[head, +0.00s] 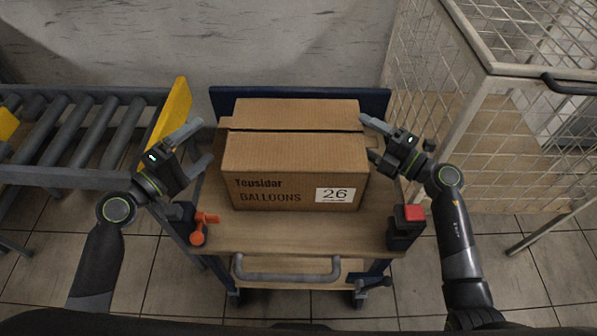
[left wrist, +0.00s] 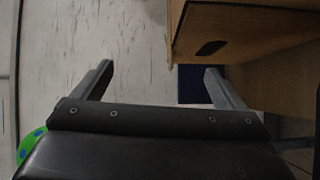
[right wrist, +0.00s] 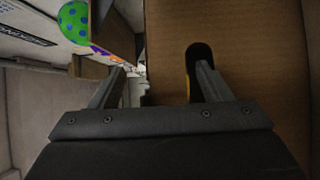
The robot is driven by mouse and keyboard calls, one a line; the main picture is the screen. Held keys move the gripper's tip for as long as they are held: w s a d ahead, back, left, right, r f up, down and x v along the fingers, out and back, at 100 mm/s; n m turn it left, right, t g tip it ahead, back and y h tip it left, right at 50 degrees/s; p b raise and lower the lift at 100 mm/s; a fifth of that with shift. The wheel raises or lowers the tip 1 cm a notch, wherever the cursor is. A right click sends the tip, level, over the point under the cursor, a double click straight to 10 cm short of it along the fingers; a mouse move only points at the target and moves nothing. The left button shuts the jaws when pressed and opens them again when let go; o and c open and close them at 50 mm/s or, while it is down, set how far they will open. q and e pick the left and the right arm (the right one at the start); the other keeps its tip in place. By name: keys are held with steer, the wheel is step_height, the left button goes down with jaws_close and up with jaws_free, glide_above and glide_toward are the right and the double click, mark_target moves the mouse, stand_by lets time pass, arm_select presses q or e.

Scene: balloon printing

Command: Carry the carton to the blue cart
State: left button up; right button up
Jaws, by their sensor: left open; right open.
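The brown carton (head: 296,153), marked "BALLOONS" and "26", sits upright on the wooden deck of the blue cart (head: 258,236). My left gripper (head: 204,143) is open beside the carton's left side. In the left wrist view the carton (left wrist: 245,25) shows a dark hand slot, and one finger is below it. My right gripper (head: 368,137) is open at the carton's right side. In the right wrist view one finger overlaps the hand slot of the carton (right wrist: 235,60); I cannot tell whether it is inside. The other finger is outside the carton.
A roller conveyor (head: 75,125) with a yellow end plate (head: 172,118) stands at the left. A wire mesh cage (head: 480,120) stands at the right. An orange clamp-like part (head: 202,228) and a red-topped block (head: 410,222) are at the cart's front corners, beside its grey handle (head: 287,273).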

steer(key=shift+o, duration=0.4)
steer(key=shift+s+f, duration=0.15)
steer(key=shift+f, duration=0.45)
arm_select(q)
steer(key=shift+w+f, duration=0.1)
arm_select(e)
step_height(320, 180, up, 11)
steer(key=shift+r, duration=0.15)
